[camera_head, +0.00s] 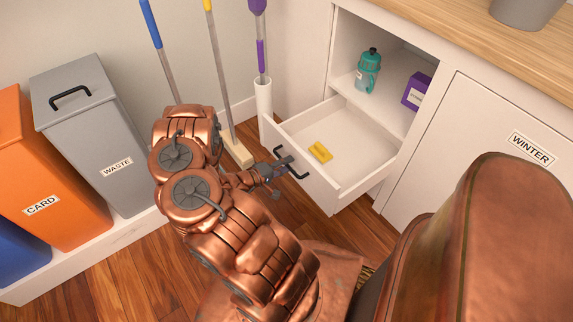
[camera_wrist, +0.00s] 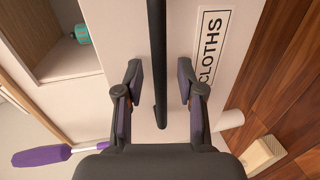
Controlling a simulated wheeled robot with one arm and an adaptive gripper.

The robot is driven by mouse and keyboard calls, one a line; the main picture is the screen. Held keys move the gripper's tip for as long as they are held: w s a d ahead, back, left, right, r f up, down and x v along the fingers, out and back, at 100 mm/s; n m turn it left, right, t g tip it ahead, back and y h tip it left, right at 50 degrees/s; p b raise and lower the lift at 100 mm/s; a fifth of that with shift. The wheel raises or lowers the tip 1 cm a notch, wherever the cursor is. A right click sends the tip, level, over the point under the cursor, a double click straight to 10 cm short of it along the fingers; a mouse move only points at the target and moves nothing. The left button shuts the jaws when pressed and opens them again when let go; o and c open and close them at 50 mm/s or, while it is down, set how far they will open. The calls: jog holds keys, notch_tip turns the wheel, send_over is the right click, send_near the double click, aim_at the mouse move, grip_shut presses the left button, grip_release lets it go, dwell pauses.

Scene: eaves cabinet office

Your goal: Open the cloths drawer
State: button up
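The cloths drawer (camera_head: 318,182) is pulled out of the white cabinet, and a yellow sponge-like block (camera_head: 320,152) lies inside. Its front bears the CLOTHS label (camera_wrist: 210,48) in the wrist view. The black bar handle (camera_head: 291,163) is on the drawer front; in the wrist view the handle (camera_wrist: 157,70) runs between my fingers. My gripper (camera_head: 279,166) is at the handle. In the wrist view my gripper (camera_wrist: 160,100) is open, one finger on each side of the bar, with visible gaps to both.
Above the drawer, an open shelf (camera_head: 384,103) holds a teal bottle (camera_head: 368,72) and a purple box (camera_head: 416,91). The WINTER door (camera_head: 480,150) is right of the drawer. Brooms (camera_head: 218,80) and a grey WASTE bin (camera_head: 95,125) stand left. Wooden floor (camera_head: 350,235) lies before the drawer.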

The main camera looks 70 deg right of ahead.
jog(key=v, duration=1.1)
jog(key=shift+a, duration=0.3)
jog(key=shift+w, duration=0.1)
